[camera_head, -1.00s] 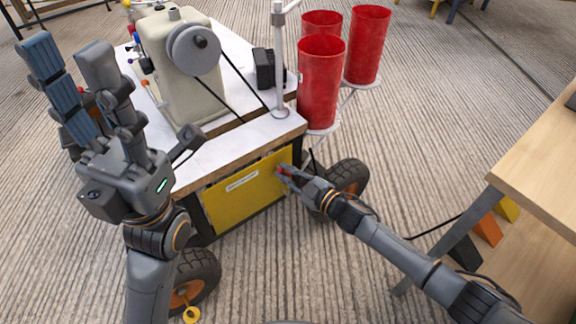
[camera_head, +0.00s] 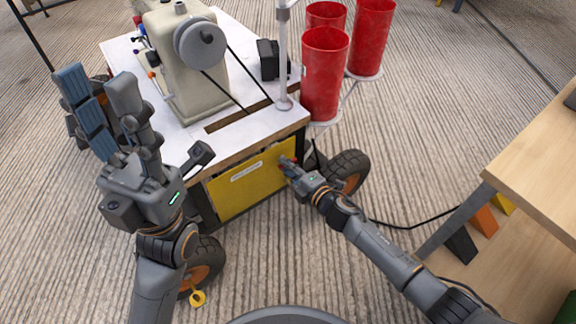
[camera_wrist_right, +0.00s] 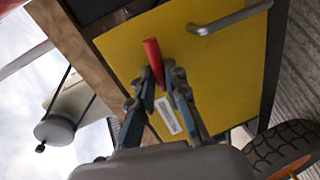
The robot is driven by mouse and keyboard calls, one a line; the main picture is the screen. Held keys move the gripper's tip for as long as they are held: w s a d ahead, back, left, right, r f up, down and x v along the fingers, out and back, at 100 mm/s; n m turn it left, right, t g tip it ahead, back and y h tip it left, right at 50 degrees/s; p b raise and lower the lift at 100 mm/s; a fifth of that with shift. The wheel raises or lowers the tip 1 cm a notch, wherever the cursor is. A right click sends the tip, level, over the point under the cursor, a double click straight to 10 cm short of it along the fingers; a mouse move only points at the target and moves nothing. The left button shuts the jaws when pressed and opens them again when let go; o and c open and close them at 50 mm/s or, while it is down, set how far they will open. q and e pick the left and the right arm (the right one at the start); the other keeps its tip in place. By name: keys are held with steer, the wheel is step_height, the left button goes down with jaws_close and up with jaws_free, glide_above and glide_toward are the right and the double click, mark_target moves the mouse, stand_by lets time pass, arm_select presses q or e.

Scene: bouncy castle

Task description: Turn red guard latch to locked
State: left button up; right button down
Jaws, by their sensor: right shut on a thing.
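The red latch (camera_wrist_right: 153,60) is a short red bar on the yellow guard panel (camera_head: 240,193) on the front of the sewing machine cart. In the wrist view it stands out slightly tilted, and its lower end is between the fingers of my right gripper (camera_wrist_right: 158,80). My right gripper is shut on it; in the head view this gripper (camera_head: 287,166) is at the panel's upper right corner and hides most of the latch. My left gripper (camera_head: 97,80) is open and empty, fingers pointing up, left of the cart.
The panel carries a metal handle (camera_wrist_right: 232,17) and a white label (camera_wrist_right: 168,115). The sewing machine (camera_head: 187,65) stands on the white cart top (camera_head: 240,128). Red cups (camera_head: 323,75) are on holders right of it. A wooden table (camera_head: 535,165) is at the right.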

steer(key=shift+f+n, duration=0.1)
steer(key=shift+n, duration=0.4)
steer(key=shift+d, duration=0.1)
steer(key=c, duration=1.3)
jaws_free()
steer(key=shift+s, duration=0.1)
steer(key=v, duration=1.1)
steer(key=shift+s+d, duration=0.15)
steer(key=shift+s, duration=0.25)
steer(key=shift+r, duration=0.2)
